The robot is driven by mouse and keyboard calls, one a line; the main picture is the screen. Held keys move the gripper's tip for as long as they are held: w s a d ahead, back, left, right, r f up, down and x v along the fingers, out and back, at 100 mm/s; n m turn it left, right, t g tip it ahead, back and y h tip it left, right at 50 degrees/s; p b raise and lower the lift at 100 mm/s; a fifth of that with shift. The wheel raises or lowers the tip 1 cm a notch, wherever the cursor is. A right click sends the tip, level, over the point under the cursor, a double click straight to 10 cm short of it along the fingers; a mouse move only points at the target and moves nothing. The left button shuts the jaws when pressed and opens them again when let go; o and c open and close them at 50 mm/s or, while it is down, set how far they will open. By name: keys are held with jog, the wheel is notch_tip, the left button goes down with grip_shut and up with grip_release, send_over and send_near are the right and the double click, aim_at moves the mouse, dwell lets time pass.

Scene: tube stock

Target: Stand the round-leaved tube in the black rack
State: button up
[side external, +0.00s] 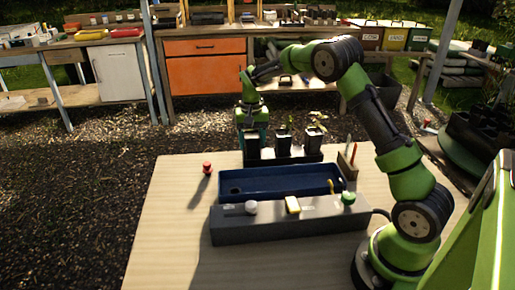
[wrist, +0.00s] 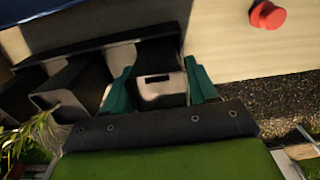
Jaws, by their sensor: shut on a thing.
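My gripper (side external: 252,132) is at the left end of the black rack (side external: 290,159). Its teal fingers, seen on both sides in the wrist view (wrist: 160,84), are shut on a dark square tube (wrist: 162,92). This held tube (side external: 252,149) is upright and in line with the rack; I cannot tell whether it rests fully on the rack's base. Its plant is hidden, so its leaf shape does not show. A middle tube (side external: 284,144) with narrow green leaves and a right tube (side external: 313,141) with broader, paler leaves stand in the rack.
A blue tray (side external: 235,190) lies in front of the rack, with a grey box (side external: 265,226) carrying knobs nearer still. A red-topped object (side external: 207,167) stands to the left; it also shows in the wrist view (wrist: 267,15). A small holder (side external: 346,170) stands right.

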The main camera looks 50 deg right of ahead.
jog(key=o, duration=1.2)
notch_tip(320, 180, up, 17)
jog(key=shift+f, duration=0.1)
